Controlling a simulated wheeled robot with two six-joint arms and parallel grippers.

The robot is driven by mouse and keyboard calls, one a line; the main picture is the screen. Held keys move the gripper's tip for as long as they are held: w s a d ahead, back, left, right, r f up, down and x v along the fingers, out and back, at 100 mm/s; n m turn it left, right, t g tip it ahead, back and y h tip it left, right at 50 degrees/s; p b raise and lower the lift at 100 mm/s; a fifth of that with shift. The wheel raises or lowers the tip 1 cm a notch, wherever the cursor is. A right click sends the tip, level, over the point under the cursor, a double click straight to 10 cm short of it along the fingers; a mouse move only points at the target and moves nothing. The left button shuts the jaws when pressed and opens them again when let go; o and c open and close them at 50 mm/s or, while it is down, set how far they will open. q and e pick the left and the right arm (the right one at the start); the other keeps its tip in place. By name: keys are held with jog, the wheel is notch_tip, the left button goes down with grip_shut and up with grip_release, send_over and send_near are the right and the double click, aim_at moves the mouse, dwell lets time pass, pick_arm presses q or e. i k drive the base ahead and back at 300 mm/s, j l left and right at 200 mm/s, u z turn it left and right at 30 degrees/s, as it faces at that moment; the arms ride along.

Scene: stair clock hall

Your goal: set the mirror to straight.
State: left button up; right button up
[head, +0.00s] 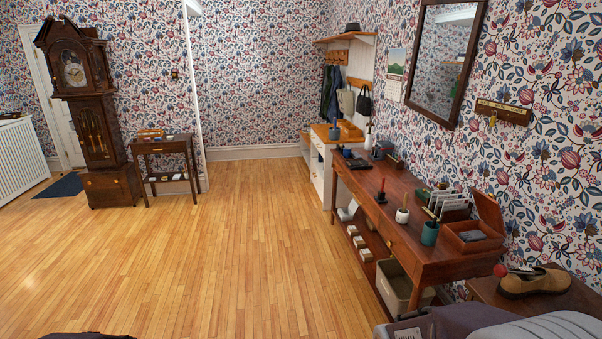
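The mirror (436,62) hangs on the flowered wall at the upper right, above the long brown desk. It has a dark wooden frame, and its glass reflects the wallpaper. Its top is cut off by the picture edge. Its sides lean in the picture, with the lower end to the left. I cannot tell how much of this is real tilt and how much is the slanted view.
The desk (402,230) stands below the mirror, with a pencil cup (430,233), letter rack and open box (474,240) on top. A side table with a shoe (535,283) stands nearer. A key rack (503,112) hangs right of the mirror. The wooden floor (230,260) is clear.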

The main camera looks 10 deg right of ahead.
aim_at(448, 33)
jog(key=i, duration=3.4)
jog(key=i+j+z, duration=0.1)
jog(key=i+z, duration=0.3)
jog(key=i+j+z, duration=0.2)
jog(key=i+z, duration=0.25)
jog(key=i+j+z, duration=1)
jog(key=j+z, duration=0.25)
jog(key=i+j+z, duration=0.1)
jog(key=j+z, duration=0.35)
jog(key=j, duration=0.3)
jog(key=j+z, duration=0.4)
jog(key=j, duration=0.25)
jog(key=j+z, duration=0.45)
jog(key=j, duration=0.2)
